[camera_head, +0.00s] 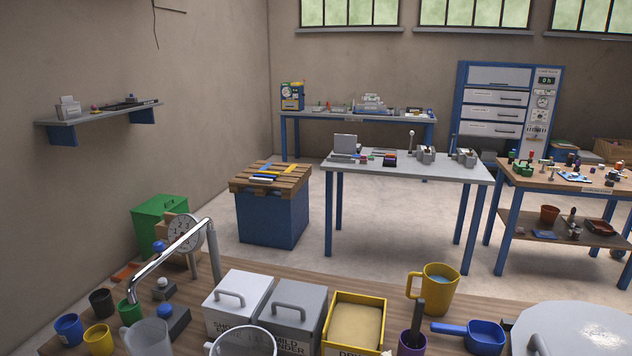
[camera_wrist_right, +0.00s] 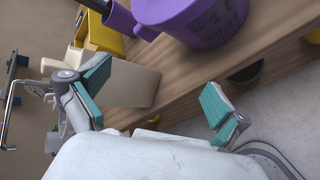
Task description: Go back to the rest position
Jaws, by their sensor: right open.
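My right gripper (camera_wrist_right: 157,92) shows in the right wrist view. Its two teal-padded fingers are wide apart with nothing between them. It is close to the edge of the wooden table (camera_wrist_right: 265,55). A purple container (camera_wrist_right: 195,18) with a dark handle beside it stands beyond the fingers, apart from them. Neither of my grippers shows in the head view, and my left gripper is in no view.
The near table (camera_head: 290,265) holds several cups, a chrome spout (camera_head: 165,255), white and grey lidded boxes, a yellow bin (camera_head: 355,297), a yellow mug (camera_head: 433,290), a blue scoop (camera_head: 482,335) and a large round lid (camera_head: 575,330). Open floor (camera_head: 390,250) lies beyond.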

